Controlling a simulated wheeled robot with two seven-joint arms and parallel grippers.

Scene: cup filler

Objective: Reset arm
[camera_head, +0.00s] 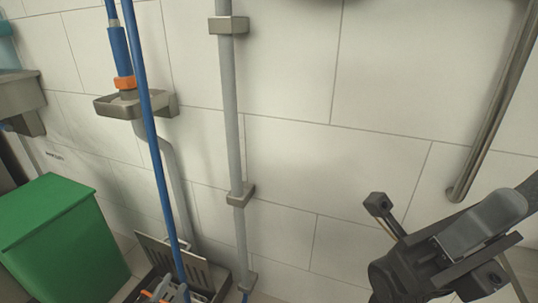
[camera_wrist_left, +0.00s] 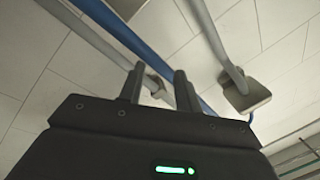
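The gripper body shows a green light.
A blue pole (camera_head: 153,130) and a grey pipe (camera_head: 230,110) run along the wall. A grey wall bracket (camera_head: 112,108) and a green bin (camera_head: 62,245) are at the left. A metal rail (camera_head: 490,120) is above the gripper. The wall's middle is clear.

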